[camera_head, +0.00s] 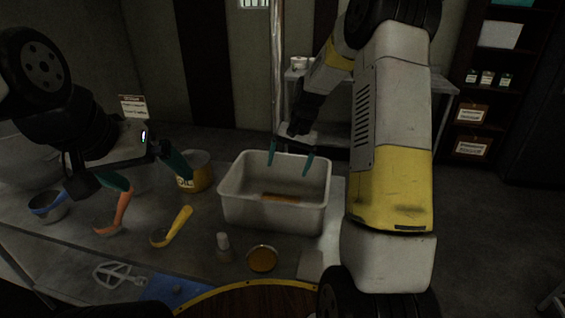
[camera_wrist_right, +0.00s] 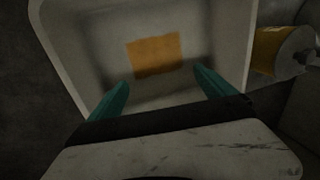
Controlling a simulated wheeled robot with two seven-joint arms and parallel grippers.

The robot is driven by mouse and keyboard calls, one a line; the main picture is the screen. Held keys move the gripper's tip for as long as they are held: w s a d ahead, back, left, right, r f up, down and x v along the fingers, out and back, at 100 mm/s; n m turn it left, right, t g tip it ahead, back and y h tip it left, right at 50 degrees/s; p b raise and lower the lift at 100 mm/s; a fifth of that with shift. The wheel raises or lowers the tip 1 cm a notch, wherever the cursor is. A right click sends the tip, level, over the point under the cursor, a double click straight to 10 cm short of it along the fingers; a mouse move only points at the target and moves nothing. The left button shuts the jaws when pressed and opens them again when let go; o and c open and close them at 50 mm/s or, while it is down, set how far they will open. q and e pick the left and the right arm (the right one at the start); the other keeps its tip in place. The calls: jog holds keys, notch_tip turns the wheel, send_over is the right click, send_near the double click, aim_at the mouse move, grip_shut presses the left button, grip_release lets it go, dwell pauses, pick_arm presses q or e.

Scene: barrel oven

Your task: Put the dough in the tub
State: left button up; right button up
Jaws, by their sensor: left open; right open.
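The white tub (camera_head: 232,205) stands on the table in the middle of the head view and fills the upper part of the right wrist view (camera_wrist_right: 60,35). A flat orange-brown patch (camera_head: 280,198) shows inside it, squarish in the right wrist view (camera_wrist_right: 155,56); I cannot tell whether it is dough. I see no other clear dough. My right gripper (camera_head: 290,168) is open over the tub's far rim, its teal fingers apart with nothing between them (camera_wrist_right: 162,80). My left gripper (camera_head: 148,170) is open above the left of the table, with no object visible in it.
A yellow-labelled oil pot (camera_head: 198,175) stands left of the tub. A small bottle (camera_head: 223,247), a round amber dish (camera_head: 262,259) and a mixer paddle (camera_head: 118,276) are in front.

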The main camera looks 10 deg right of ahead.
jog(key=s+r+n+t, duration=0.1)
jog(key=s+r, duration=0.5)
jog(key=r, duration=0.4)
jog(key=s+a+r+n+t, duration=0.1)
jog(key=s+r, duration=0.4)
jog(key=s, duration=0.6)
jog(key=s+r+n+t, duration=0.2)
jog(key=s+r+t, duration=0.1)
jog(key=s, duration=0.9)
jog(key=shift+a+r+n, duration=0.3)
jog(key=shift+a+r, duration=0.1)
jog(key=shift+r, duration=0.5)
